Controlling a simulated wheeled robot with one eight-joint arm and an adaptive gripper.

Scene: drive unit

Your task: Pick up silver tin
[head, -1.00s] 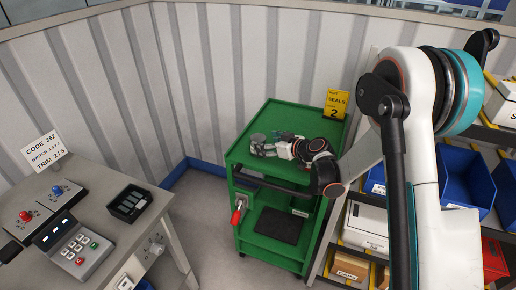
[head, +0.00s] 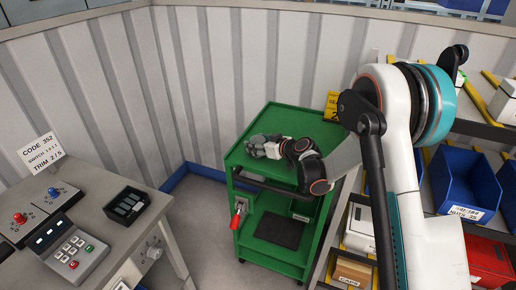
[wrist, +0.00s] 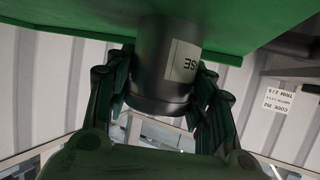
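The silver tin (wrist: 152,62) is a plain grey cylinder with a pale label, seen upside down in the wrist view against the green cart top (wrist: 80,20). My gripper (wrist: 165,78) has one dark finger on each side of it. The fingers lie very close to its sides, and I cannot tell whether they press on it. In the head view, my gripper (head: 255,147) is low over the left part of the cart top (head: 290,118). There the tin is hard to separate from the grey fingers.
A yellow sign (head: 332,103) stands at the cart's back right corner. A red-handled item (head: 237,215) hangs at the cart's front. The control desk (head: 85,215) is at the left, and shelves with blue bins (head: 463,180) are at the right. The back of the cart top is clear.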

